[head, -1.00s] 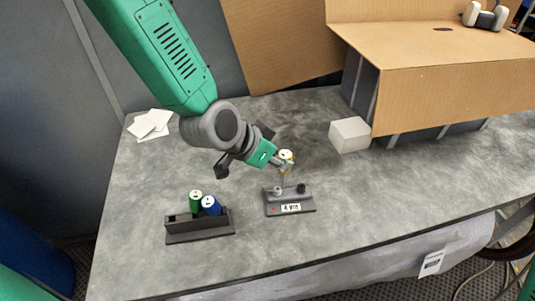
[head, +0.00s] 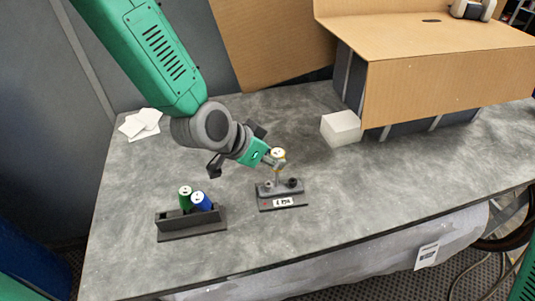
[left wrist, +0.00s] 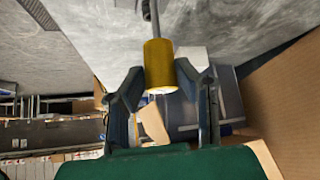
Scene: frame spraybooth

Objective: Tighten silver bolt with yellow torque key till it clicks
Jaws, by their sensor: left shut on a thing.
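The yellow torque key (head: 278,153) stands upright in my left gripper (head: 272,161), over the small dark bolt block (head: 282,203) with a white label. In the left wrist view the yellow handle (left wrist: 159,66) sits between the fingers of my left gripper (left wrist: 160,85), and its grey shaft runs away from them. A silver bolt (head: 268,185) shows at the left of the block and a dark bolt (head: 292,182) at the right. The key's shaft points down between them; I cannot tell whether its tip touches a bolt. My right gripper is not in view.
A dark holder (head: 192,234) with a green key (head: 185,197) and a blue key (head: 200,201) stands left of the block. A white box (head: 341,128) and a cardboard-topped structure (head: 440,85) are at the right. White cards (head: 140,123) lie back left. The grey tabletop (head: 345,190) is clear right of the block.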

